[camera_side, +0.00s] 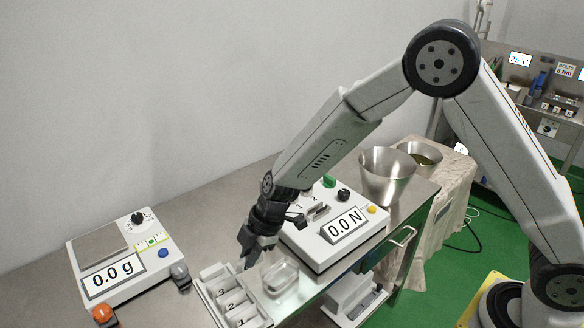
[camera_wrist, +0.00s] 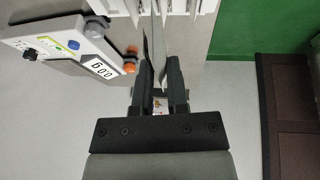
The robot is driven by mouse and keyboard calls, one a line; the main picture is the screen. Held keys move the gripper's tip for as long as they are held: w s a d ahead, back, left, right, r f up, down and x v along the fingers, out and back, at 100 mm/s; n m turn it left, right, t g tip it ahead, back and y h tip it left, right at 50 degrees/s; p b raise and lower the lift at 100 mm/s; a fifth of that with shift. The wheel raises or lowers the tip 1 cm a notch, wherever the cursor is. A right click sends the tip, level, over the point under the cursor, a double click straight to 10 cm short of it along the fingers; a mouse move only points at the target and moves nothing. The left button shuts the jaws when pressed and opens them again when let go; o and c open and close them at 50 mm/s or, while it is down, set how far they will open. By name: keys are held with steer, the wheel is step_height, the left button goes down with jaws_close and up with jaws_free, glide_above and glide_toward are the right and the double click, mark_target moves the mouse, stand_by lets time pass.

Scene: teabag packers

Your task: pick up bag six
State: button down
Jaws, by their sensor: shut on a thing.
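My gripper (camera_side: 250,254) points down at the back end of a white rack (camera_side: 212,292) with numbered slots; the digits 1, 2 and 3 show in the side view. In the wrist view my gripper (camera_wrist: 160,68) is shut on a thin, pale, flat thing (camera_wrist: 156,40) seen edge-on, which looks like a bag. I cannot read a number on it, so I cannot tell if it is bag six. In the side view the fingers hide most of it. I cannot tell whether it is clear of its slot.
A scale (camera_side: 150,262) reading 0.0 g stands left. A clear dish (camera_side: 280,276) sits right beside the rack. A white box (camera_side: 315,238) reading 0.0 N stands behind the dish, and a metal bowl (camera_side: 387,178) farther back. The table between scale and box is mostly bare.

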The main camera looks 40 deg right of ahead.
steer(key=shift+s+d+r, duration=0.2)
steer(key=shift+s+r, duration=0.05)
steer(key=shift+s, duration=0.25)
steer(key=shift+s+d+r, duration=0.15)
steer(key=shift+s+r, duration=0.1)
steer(key=shift+s, duration=0.25)
